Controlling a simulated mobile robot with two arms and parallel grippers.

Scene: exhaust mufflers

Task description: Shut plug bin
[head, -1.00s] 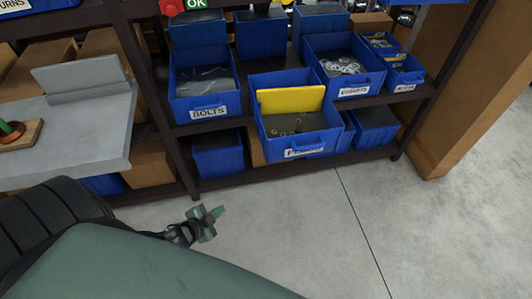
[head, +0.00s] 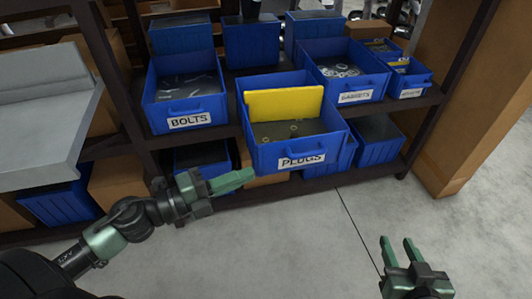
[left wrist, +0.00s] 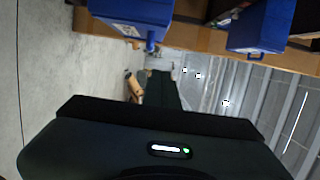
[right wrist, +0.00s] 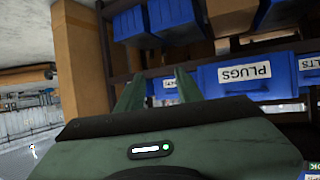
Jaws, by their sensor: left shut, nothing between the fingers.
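The plug bin (head: 262,158) is blue with a white PLUGS label and a front handle. In the head view it juts out past the shelf front, with a yellow panel (head: 284,103) standing in it and a few small rings in front of that. It also shows in the right wrist view (right wrist: 225,78). My left gripper (head: 250,176) is shut and empty, in front of the bin's lower left front. I cannot tell if it touches. My right gripper (head: 396,242) is open and empty, low to the right, apart from the bin. Its fingers show in the right wrist view (right wrist: 156,85).
The bolts bin (head: 188,107) is left of the plug bin and the gaskets bin (head: 345,85) is right, both on the dark shelf rack (head: 385,172). More blue bins stand below. A grey bench (head: 50,120) is at the left. The floor in front (head: 300,245) is clear.

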